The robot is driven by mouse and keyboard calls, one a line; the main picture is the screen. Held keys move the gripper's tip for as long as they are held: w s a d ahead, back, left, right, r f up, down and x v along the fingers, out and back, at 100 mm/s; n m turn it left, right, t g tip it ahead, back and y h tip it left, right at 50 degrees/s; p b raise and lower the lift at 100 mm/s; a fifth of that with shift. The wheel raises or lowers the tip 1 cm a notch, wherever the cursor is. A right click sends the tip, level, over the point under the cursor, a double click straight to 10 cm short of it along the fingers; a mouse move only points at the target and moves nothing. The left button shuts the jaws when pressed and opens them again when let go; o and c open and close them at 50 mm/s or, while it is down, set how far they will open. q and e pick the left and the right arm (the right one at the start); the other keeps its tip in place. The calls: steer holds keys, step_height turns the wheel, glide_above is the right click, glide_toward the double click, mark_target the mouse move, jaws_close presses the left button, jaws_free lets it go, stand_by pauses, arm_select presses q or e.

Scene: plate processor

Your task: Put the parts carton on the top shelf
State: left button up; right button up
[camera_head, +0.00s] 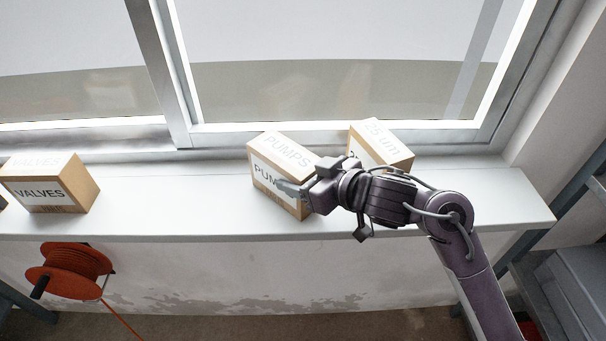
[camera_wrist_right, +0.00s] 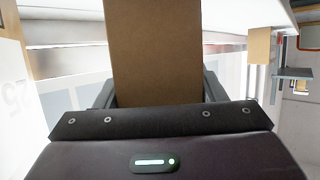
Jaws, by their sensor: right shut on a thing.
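A carton marked PUMPS (camera_head: 268,178) is at the middle of the white window sill, turned at an angle. My right gripper (camera_head: 298,188) is at its right end and shut on it. In the right wrist view its plain brown side (camera_wrist_right: 154,50) fills the space between the fingers. I cannot tell whether its base touches the sill. My left gripper is not in view. No top shelf can be made out for certain.
The white sill (camera_head: 160,212) is bare between the held carton and a VALVES carton (camera_head: 40,192) at the left. Another carton (camera_head: 388,150) stands close behind my right gripper, by the window frame. An orange cable reel (camera_head: 78,262) is below the sill. Blue-grey structures (camera_head: 570,275) are at the right.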

steer(key=o, duration=1.6)
steer(key=shift+f, duration=0.1)
